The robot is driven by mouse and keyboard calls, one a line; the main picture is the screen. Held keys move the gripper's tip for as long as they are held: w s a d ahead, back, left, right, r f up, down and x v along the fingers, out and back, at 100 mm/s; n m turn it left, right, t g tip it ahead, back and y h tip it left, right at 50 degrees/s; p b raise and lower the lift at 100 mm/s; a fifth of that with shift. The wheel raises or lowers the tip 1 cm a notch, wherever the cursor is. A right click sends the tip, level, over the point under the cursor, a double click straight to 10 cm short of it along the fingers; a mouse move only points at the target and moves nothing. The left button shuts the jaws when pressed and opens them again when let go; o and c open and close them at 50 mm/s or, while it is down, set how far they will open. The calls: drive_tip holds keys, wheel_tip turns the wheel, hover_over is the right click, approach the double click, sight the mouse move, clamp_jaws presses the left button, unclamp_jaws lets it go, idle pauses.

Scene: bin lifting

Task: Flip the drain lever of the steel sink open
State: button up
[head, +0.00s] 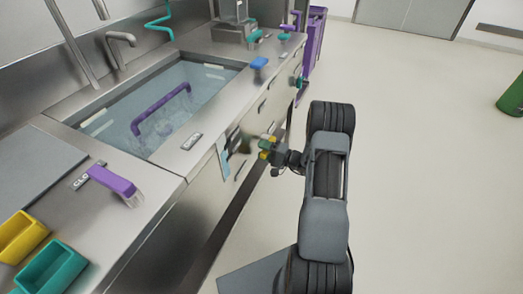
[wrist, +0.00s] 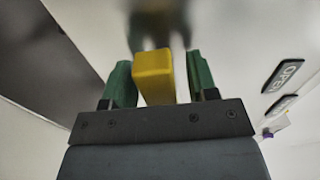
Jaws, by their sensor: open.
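The steel sink (head: 205,130) is set in the counter at the left in the head view, with water in its basin. My gripper (head: 267,147) is at the sink's front panel, below the counter edge. In the wrist view my gripper (wrist: 160,75) has its green fingers open. An OPEN plate (wrist: 283,75) is to the right. The lever's pivot is hidden.
A purple curved bar (head: 160,108) lies in the basin. A purple brush (head: 113,181), a yellow tray (head: 20,236) and a teal tray (head: 50,268) are on the near counter. A blue object (head: 259,63) sits further along.

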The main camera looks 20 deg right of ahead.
drive_tip(key=shift+w+a, duration=0.3)
drive_tip(key=shift+w, duration=0.05)
drive_tip(key=shift+c, duration=0.5)
clamp_jaws()
